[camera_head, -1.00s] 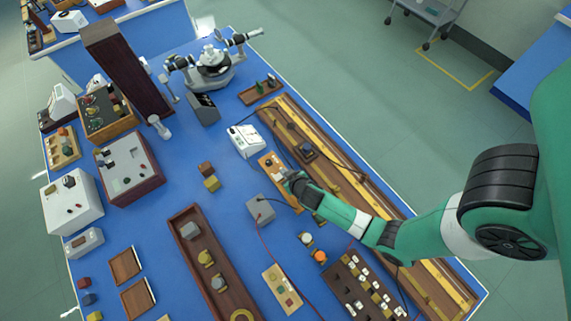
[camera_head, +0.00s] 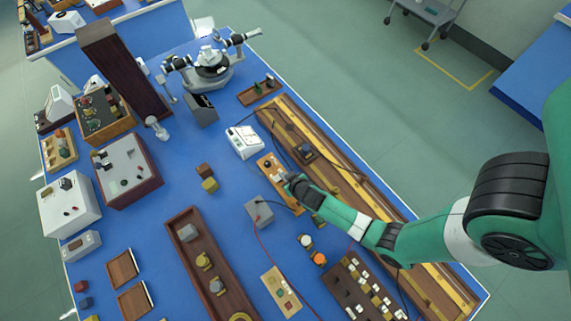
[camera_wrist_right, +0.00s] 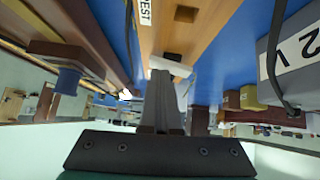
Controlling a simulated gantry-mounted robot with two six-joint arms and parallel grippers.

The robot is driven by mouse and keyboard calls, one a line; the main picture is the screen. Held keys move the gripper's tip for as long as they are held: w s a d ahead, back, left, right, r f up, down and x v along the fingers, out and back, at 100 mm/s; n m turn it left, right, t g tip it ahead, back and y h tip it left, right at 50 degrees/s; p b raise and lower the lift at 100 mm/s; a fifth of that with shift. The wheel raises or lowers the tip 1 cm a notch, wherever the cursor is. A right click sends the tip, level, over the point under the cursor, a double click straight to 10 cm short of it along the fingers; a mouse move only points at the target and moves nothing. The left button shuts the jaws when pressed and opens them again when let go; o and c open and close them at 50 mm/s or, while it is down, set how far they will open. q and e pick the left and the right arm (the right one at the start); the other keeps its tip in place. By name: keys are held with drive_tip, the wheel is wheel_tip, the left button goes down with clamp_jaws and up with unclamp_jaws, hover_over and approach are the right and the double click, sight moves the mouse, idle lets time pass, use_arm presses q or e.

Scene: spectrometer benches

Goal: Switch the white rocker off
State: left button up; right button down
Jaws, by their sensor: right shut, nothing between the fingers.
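The white rocker (camera_wrist_right: 170,66) sits on a light wooden board (camera_wrist_right: 185,38) with a "TEST" label, next to a small black part. In the head view the board (camera_head: 265,164) lies in the middle of the blue bench, and my right gripper (camera_head: 289,179) is over its near end, hiding part of it. In the wrist view my right gripper (camera_wrist_right: 163,78) is shut and empty, its fingertips right at the rocker's edge. I cannot tell whether they touch it, or which way the rocker is tilted. My left gripper is not in view.
A grey box (camera_head: 260,211) marked "2 V" in the wrist view (camera_wrist_right: 297,52) stands beside the board, with a cable on it. A white meter (camera_head: 244,142) is behind the board. A long wooden rail (camera_head: 318,150) runs to its right. Clear blue bench lies left of the meter.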

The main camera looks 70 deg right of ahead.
drive_tip(key=shift+w+a+r, duration=0.15)
drive_tip(key=shift+w+a, duration=0.25)
drive_tip(key=shift+a, duration=0.25)
drive_tip(key=w+r+p+v, duration=0.2)
drive_tip(key=p+v, duration=0.4)
drive_tip(key=v, duration=0.7)
drive_tip(key=shift+d, duration=0.3)
drive_tip(key=shift+f, duration=0.1)
